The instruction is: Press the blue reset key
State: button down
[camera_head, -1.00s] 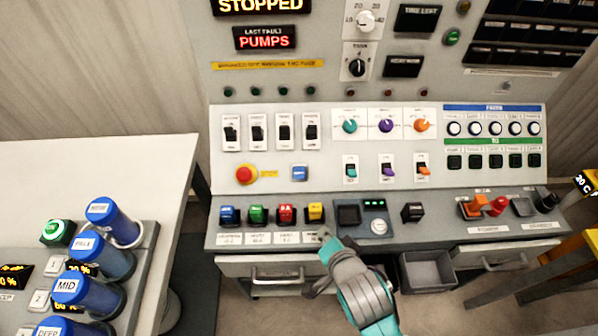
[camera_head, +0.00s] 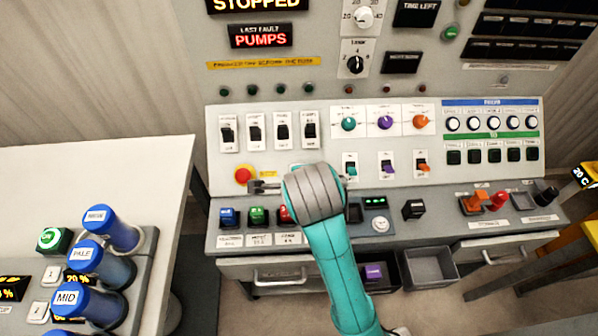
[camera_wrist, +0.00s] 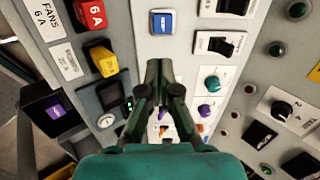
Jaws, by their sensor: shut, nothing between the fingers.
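The blue reset key (camera_wrist: 162,22) is a small blue square in a white frame on the sloped panel. It shows whole at the top of the wrist view. In the head view my arm hides most or all of it. In the wrist view the closed fingertips (camera_wrist: 161,66) appear just below the blue key in the picture. I see no contact with the key, and cannot tell the gap in depth.
The red mushroom button (camera_head: 243,175) and rocker switches (camera_head: 283,132) are close by. Coloured plug blocks, including a blue one (camera_head: 228,216) and a yellow one (camera_wrist: 103,58), line the lower ledge. A purple block (camera_head: 373,272) is below. Blue-capped cylinders (camera_head: 110,228) stand at left.

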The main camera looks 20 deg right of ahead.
jog(key=shift+w+r, duration=0.1)
jog(key=shift+r, duration=0.2)
jog(key=shift+f, duration=0.1)
jog(key=x, duration=1.4)
